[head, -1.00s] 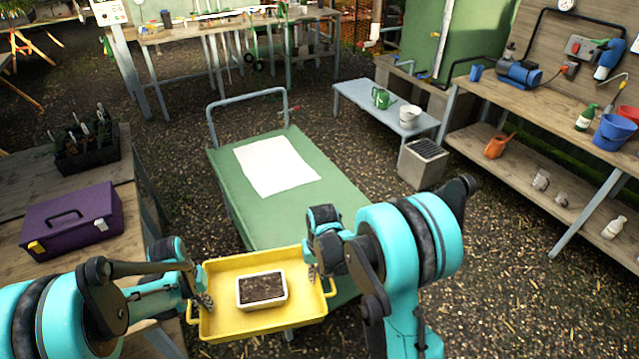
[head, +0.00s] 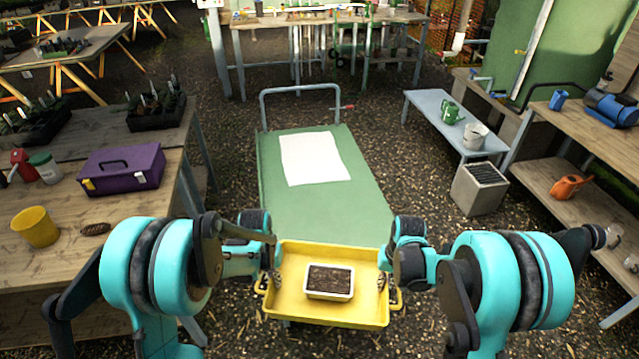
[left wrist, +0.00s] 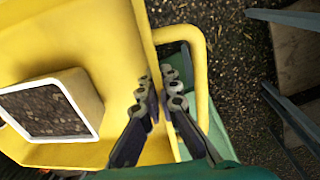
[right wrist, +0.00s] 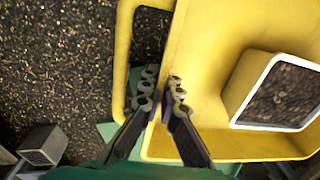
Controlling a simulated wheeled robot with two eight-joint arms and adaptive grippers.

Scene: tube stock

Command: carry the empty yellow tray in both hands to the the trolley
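The yellow tray (head: 364,302) is held level between my two grippers. It is not empty: a white-rimmed container (head: 330,295) of dark soil sits in it. My left gripper (head: 276,283) is shut on the tray's left end wall, beside the handle loop; in the left wrist view its fingers (left wrist: 158,98) straddle that wall. My right gripper (head: 382,282) is shut on the opposite wall in the same way, fingers (right wrist: 160,95) on both sides of it. The green-topped trolley (head: 310,215) stands straight ahead, its near end hidden behind the tray. A white sheet (head: 312,158) lies on it.
A wooden bench with a purple toolbox (head: 122,170) and yellow pot (head: 36,227) stands close on the left. A low grey-blue bench (head: 440,128) and grey crate (head: 480,189) are right of the trolley. Gravel floor is open between them.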

